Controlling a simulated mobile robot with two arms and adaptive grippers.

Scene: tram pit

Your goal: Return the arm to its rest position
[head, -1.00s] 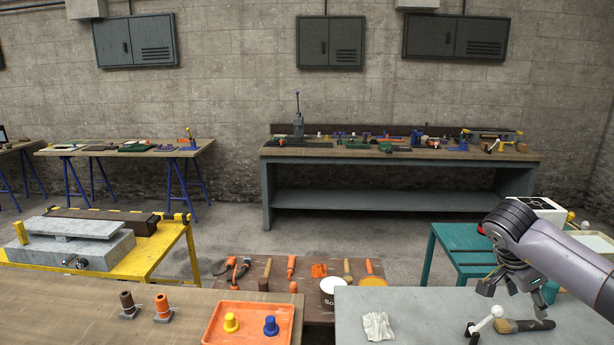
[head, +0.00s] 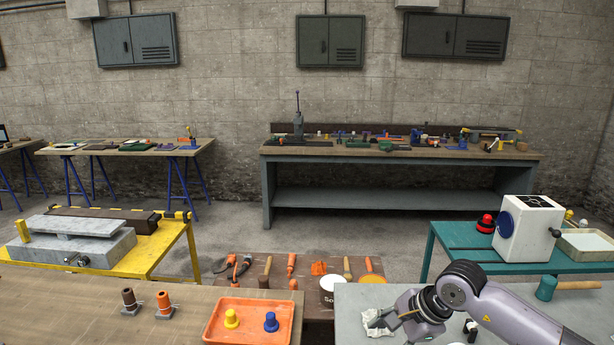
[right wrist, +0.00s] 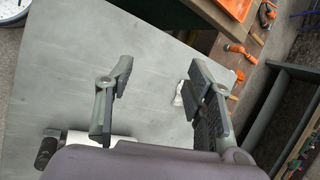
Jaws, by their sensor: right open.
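My right gripper (head: 392,322) is low over the grey tabletop (head: 350,300) at the right front, beside a crumpled white cloth (head: 374,331) that it partly hides. The white cloth (right wrist: 179,94) shows there just beyond the right finger, partly covered. A dark and white item (right wrist: 48,146) lies close below the left finger, mostly hidden. My left arm and gripper are not in view.
An orange tray (head: 212,330) with a yellow and a blue piece lies on the wooden table to the left. Floor shows between the tables.

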